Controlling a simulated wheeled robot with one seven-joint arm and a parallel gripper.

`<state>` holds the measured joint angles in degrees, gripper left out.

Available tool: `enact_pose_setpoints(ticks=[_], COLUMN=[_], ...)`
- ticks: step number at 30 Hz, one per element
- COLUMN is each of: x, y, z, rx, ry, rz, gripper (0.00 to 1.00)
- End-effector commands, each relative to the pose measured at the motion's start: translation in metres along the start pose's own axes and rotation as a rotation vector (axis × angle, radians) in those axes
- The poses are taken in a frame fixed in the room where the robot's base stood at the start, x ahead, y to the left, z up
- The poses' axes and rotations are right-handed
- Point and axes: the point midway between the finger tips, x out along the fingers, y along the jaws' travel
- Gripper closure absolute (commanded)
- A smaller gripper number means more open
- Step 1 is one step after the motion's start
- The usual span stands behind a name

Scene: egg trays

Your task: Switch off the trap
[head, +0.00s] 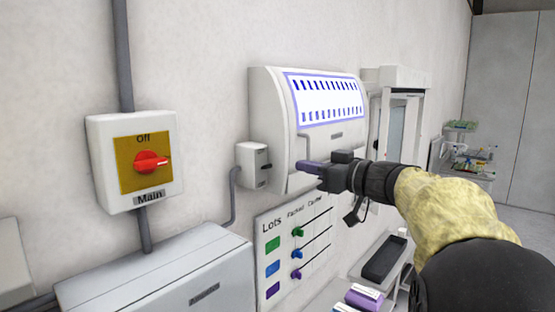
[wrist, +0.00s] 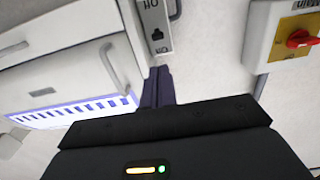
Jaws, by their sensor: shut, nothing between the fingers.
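The trap (head: 335,138) is a white wall unit with a slotted front glowing blue; it also shows upside down in the wrist view (wrist: 65,70). A small white switch box (head: 252,166) is on the wall at its left. In the wrist view the box (wrist: 152,14) carries On and Off labels and a black lever (wrist: 157,34), which looks nearer the On label. My gripper (head: 303,167) is shut and empty, its dark purple fingers pointing left toward the box. In the wrist view the fingertips (wrist: 158,72) are just below the box; contact cannot be told.
A Main switch (head: 149,162) with a red knob on a yellow plate is on the wall at the left. A grey box (head: 160,275) stands below it. A Lots board (head: 292,250) with coloured sliders hangs under the trap. Bare wall lies between.

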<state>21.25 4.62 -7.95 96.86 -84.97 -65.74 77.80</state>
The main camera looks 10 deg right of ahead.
Motion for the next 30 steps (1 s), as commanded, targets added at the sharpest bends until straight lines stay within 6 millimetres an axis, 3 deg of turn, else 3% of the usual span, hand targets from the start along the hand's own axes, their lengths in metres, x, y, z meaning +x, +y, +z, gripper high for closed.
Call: enact_pose_setpoints(ticks=[8,21,30], x=[0.024,0.094,0.097], y=[0.000,-0.001,0.004], z=[-0.003,-0.002,0.000], rx=[0.002,0.001,0.000], ry=[0.000,0.000,0.001], rz=[-0.002,-0.002,0.009], gripper=[1.00,1.00,1.00])
